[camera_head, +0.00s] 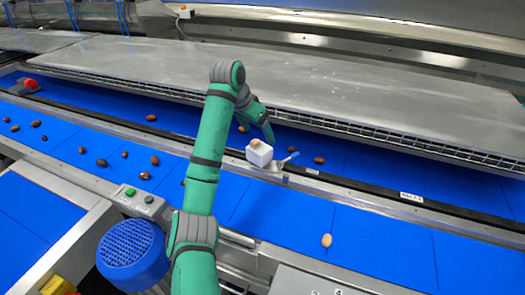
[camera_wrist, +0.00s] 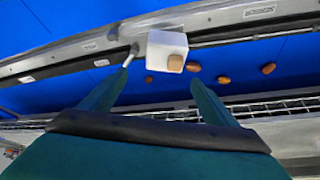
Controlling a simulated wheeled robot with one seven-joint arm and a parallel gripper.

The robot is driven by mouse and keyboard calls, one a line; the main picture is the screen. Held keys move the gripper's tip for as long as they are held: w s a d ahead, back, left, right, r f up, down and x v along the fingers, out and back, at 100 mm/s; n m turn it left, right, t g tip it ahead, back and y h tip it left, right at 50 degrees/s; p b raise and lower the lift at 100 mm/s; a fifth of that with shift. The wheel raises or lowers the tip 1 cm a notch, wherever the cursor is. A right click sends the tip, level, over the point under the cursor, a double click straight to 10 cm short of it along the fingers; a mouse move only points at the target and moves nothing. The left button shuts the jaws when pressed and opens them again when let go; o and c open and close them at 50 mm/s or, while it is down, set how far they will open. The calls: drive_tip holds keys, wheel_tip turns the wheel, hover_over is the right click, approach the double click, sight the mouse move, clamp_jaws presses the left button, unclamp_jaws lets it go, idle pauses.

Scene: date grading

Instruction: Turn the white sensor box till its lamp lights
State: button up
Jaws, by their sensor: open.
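The white sensor box (camera_head: 261,155) sits on the metal rail between the two blue belts, at mid picture in the head view. In the wrist view the box (camera_wrist: 160,44) shows ahead of my fingertips, roughly between them. A tan-brown rounded patch (camera_wrist: 175,62) shows on its near side; I cannot tell whether it is a lamp, and no glow is visible. A small metal bracket with a pale lever (camera_head: 290,158) is beside the box. My gripper (camera_wrist: 160,78) is open, its two green fingers apart with nothing between them. I see no contact with the box.
Brown dates lie scattered on the blue belts (camera_head: 290,205), several behind the box and one pale date (camera_head: 327,240) at front right. A steel cover (camera_head: 300,75) with a grille edge runs behind the rail. A button box (camera_head: 140,202) and a blue motor (camera_head: 131,255) stand at front left.

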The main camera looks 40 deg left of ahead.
sight(258, 148)
drive_tip(key=x, duration=0.3)
drive_tip(key=s+x, duration=0.1)
drive_tip(key=x, duration=0.3)
drive_tip(key=s+a+f+x, duration=0.1)
drive_tip(key=x, duration=0.2)
drive_tip(key=shift+a+f, duration=0.1)
drive_tip(key=shift+f, duration=0.05)
